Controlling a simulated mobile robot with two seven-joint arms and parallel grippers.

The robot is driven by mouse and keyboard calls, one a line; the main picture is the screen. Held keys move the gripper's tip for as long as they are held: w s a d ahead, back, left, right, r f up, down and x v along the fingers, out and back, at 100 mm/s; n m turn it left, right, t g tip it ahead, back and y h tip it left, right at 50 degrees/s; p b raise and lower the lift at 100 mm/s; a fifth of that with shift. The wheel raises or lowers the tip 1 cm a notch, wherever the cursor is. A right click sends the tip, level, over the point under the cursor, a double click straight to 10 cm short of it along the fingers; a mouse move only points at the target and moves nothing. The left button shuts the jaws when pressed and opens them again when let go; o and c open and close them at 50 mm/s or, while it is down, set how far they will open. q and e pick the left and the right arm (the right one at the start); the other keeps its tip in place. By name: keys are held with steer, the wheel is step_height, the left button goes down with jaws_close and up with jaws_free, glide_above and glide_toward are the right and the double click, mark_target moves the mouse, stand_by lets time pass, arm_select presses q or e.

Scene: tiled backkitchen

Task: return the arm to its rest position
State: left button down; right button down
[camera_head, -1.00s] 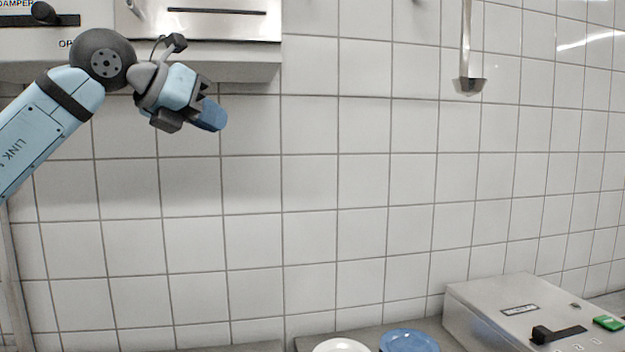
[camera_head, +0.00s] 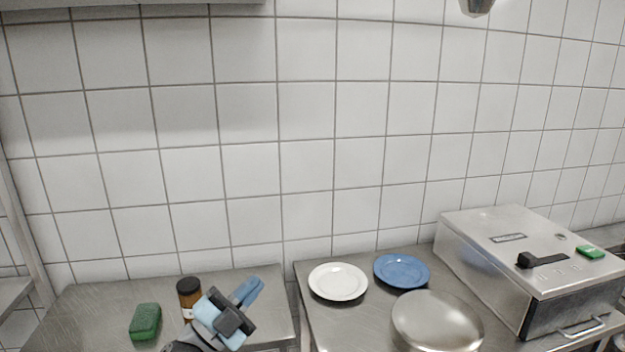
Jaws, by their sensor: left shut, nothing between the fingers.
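My left gripper (camera_head: 246,296) shows low in the head view, left of the middle. Its fingers are shut with nothing between them, and it points up and to the right. It appears in front of the left steel counter (camera_head: 95,298) and partly overlaps a brown bottle (camera_head: 187,293) with a black cap in the picture. Whether it touches the bottle cannot be told. The rest of the left arm is mostly cut off by the lower edge. My right gripper is not in view.
A green sponge (camera_head: 145,321) lies on the left counter. The right counter (camera_head: 335,325) bears a white plate (camera_head: 338,282), a blue plate (camera_head: 402,270), a round metal lid or bowl (camera_head: 436,322) and a steel appliance (camera_head: 500,265) with a black handle. A narrow gap separates the counters.

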arm_select(q)
steer(key=s+a+f+n+y, duration=0.2)
steer(key=s+f+n+y, duration=0.15)
steer(key=f, duration=0.35)
steer(key=s+a+f+n+y, duration=0.2)
steer(key=f+n+y, duration=0.25)
steer(key=f, duration=0.25)
steer(key=s+a+f+n+y, duration=0.2)
steer(key=s+f+n+y, duration=0.1)
steer(key=f+n, duration=0.3)
steer(key=s+a+f+n+g+y, duration=0.2)
steer(key=s+f+n+g+y, duration=0.3)
steer(key=s+f, duration=1.2)
step_height(320, 180, up, 13)
steer(key=m+h+p, duration=0.1)
steer(key=h+p, duration=0.1)
steer(key=p, duration=1.1)
steer(key=shift+s+a+f, duration=0.2)
steer(key=shift+s+a, duration=0.2)
steer(key=shift+a, duration=0.05)
